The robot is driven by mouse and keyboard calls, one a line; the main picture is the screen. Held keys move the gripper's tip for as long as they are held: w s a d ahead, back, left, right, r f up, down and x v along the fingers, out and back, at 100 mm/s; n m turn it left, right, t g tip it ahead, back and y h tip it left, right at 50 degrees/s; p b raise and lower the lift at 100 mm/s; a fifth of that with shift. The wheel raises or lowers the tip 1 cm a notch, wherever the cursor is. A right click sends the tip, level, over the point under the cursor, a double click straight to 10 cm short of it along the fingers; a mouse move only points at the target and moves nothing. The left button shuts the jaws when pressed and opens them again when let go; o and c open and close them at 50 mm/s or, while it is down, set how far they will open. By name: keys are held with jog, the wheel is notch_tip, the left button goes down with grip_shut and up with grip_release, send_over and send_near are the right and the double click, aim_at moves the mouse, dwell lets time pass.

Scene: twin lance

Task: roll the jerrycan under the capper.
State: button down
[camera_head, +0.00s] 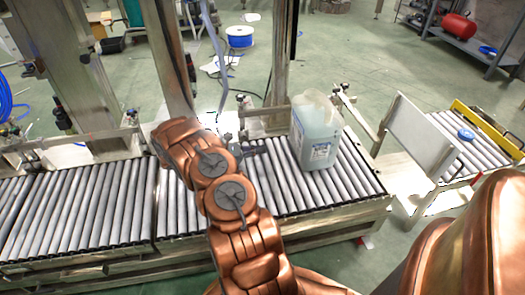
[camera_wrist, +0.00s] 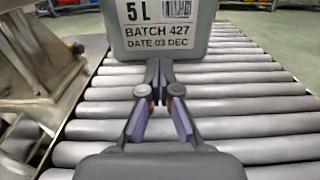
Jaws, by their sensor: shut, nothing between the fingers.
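The jerrycan (camera_head: 316,135) is a pale, translucent can with a white label. It stands upright on the roller conveyor (camera_head: 210,205), toward its right end in the head view. In the wrist view the lower part of the jerrycan (camera_wrist: 203,25) fills the top, its label facing me. My gripper (camera_head: 262,149) is just left of the jerrycan, pointing at it. In the wrist view my gripper (camera_wrist: 159,76) is shut and empty, its tips in front of the can's base; contact cannot be told. I cannot tell which upright machine part is the capper.
Metal columns (camera_head: 165,55) stand behind the conveyor. Rollers left of my arm are clear. A blue spool (camera_head: 239,37) stands on the floor behind.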

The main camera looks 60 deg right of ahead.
aim_at(296, 144)
jog(key=b+x, duration=0.3)
jog(key=x, duration=0.8)
jog(key=shift+s+d, duration=0.2)
